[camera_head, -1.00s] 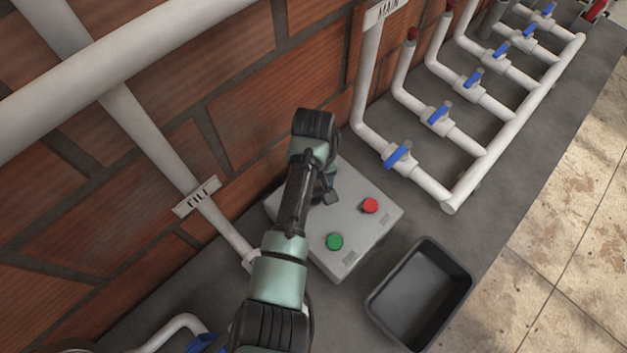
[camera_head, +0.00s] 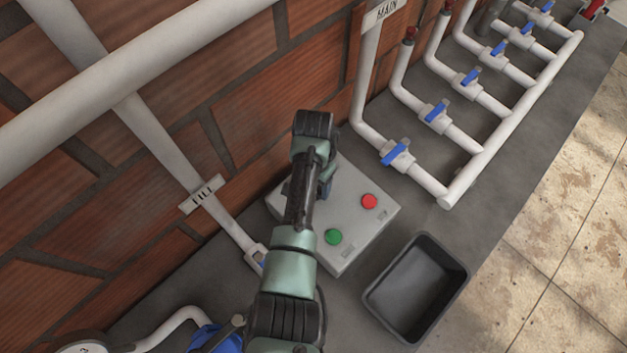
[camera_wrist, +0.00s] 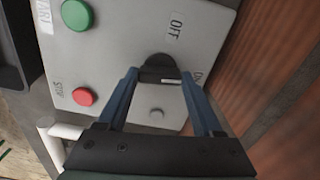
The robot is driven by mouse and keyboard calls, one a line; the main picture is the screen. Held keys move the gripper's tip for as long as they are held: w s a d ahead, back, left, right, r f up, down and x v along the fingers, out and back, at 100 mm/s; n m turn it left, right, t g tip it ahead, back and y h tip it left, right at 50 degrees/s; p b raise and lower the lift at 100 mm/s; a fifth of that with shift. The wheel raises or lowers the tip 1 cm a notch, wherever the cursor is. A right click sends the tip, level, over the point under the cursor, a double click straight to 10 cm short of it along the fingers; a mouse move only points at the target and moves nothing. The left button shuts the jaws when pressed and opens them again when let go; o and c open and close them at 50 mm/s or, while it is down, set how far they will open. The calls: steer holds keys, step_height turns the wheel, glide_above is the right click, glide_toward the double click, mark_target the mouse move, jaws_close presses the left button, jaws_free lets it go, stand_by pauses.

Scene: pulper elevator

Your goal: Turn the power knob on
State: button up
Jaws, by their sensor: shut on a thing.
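The power knob (camera_wrist: 158,64) is a black round knob on the grey control box, seen in the wrist view between the "OFF" label (camera_wrist: 176,27) and a partly hidden label at the right. My gripper (camera_wrist: 160,76) has its blue fingers on either side of the knob and is shut on it. The fingers hide part of the knob, so its exact pointing direction is hard to tell. In the head view my gripper (camera_head: 325,189) is over the back part of the control box (camera_head: 345,253), and my arm hides the knob.
The box carries a green button (camera_head: 333,237) and a red button (camera_head: 369,201). An empty black tray (camera_head: 374,300) stands in front. White pipes with blue valves (camera_head: 396,155) are at the right. A brick wall (camera_head: 245,125) rises close behind.

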steer(key=shift+r+m, duration=0.1)
steer(key=shift+m, duration=0.8)
steer(key=o, duration=1.4)
steer(key=shift+c, duration=0.2)
step_height(320, 180, up, 13)
steer(key=b, duration=0.1)
